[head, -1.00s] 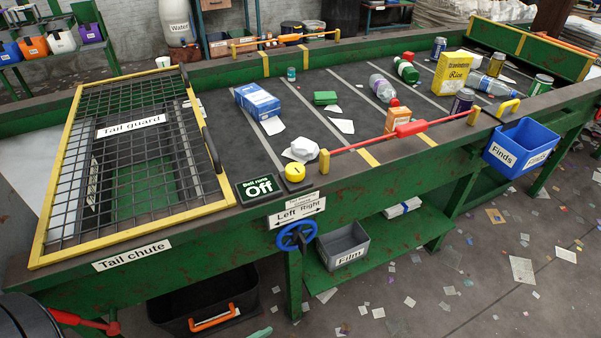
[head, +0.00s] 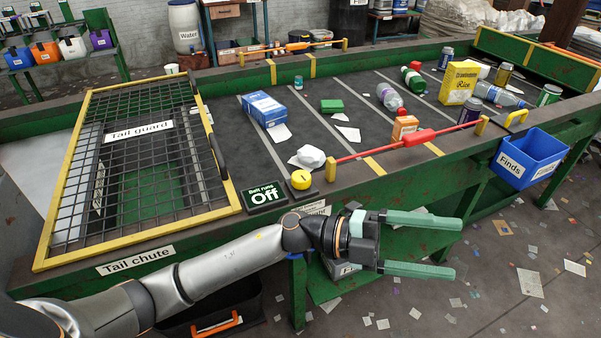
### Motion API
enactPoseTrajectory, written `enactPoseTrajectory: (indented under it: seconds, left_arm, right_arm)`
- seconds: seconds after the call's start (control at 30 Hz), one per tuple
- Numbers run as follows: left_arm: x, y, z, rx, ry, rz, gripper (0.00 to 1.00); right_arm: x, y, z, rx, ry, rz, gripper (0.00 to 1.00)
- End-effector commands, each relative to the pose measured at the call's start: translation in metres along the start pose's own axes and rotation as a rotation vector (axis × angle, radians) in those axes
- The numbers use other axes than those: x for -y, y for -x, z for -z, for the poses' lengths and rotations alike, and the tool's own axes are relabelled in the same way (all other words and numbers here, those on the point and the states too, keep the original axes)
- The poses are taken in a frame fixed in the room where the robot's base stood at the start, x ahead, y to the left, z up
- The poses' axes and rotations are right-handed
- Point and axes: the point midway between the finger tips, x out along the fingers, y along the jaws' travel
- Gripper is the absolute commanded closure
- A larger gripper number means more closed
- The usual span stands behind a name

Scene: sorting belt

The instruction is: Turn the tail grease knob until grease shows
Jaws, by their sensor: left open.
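No grease knob or grease can be made out in the head view. The tail end of the green sorting belt has a wire-mesh tail guard (head: 139,132) in a yellow frame, lying down over the chute. A "Tail chute" label (head: 136,261) is on the side rail below it. My left gripper (head: 457,247) is open and empty, in front of the belt's near side, its fingers pointing right. My left arm and gripper cover the blue handwheel and most of the "Left Right" label (head: 313,208). My right gripper is out of view.
A "Belt runs Off" sign (head: 265,196) and a yellow button (head: 301,180) sit on the near rail. A red bar (head: 400,141) runs along that rail. A blue Finds bin (head: 528,160) hangs at the right. Boxes, bottles and cans lie on the belt.

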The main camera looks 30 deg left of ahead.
Motion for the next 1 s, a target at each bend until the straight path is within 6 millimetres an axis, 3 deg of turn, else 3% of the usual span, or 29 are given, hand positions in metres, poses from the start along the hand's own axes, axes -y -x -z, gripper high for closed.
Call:
enactPoseTrajectory:
  seconds: [0.17,0.27,0.37,0.53,0.7,0.83,1.0]
  left_arm:
    - [-0.018,0.01,0.004,-0.127,-0.252,-0.423,0.14]
    - [-0.024,0.034,-0.011,-0.125,-0.362,-0.678,0.14]
    - [-0.019,0.069,-0.036,-0.063,-0.454,-0.934,0.14]
    - [0.026,0.147,-0.082,0.169,-0.553,-1.335,0.14]
    - [0.087,0.214,-0.103,0.446,-0.574,-1.59,0.14]
    - [0.115,0.242,-0.105,0.58,-0.566,-1.674,0.14]
    - [0.119,0.252,-0.11,0.622,-0.557,-1.701,0.14]
  right_arm:
    - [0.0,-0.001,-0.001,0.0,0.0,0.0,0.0]
    - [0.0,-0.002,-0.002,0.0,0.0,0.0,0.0]
    - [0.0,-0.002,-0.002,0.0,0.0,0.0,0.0]
    - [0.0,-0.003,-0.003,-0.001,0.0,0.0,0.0]
    - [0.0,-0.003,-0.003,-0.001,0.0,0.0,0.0]
    - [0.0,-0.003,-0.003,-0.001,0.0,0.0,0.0]
    - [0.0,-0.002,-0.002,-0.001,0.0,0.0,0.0]
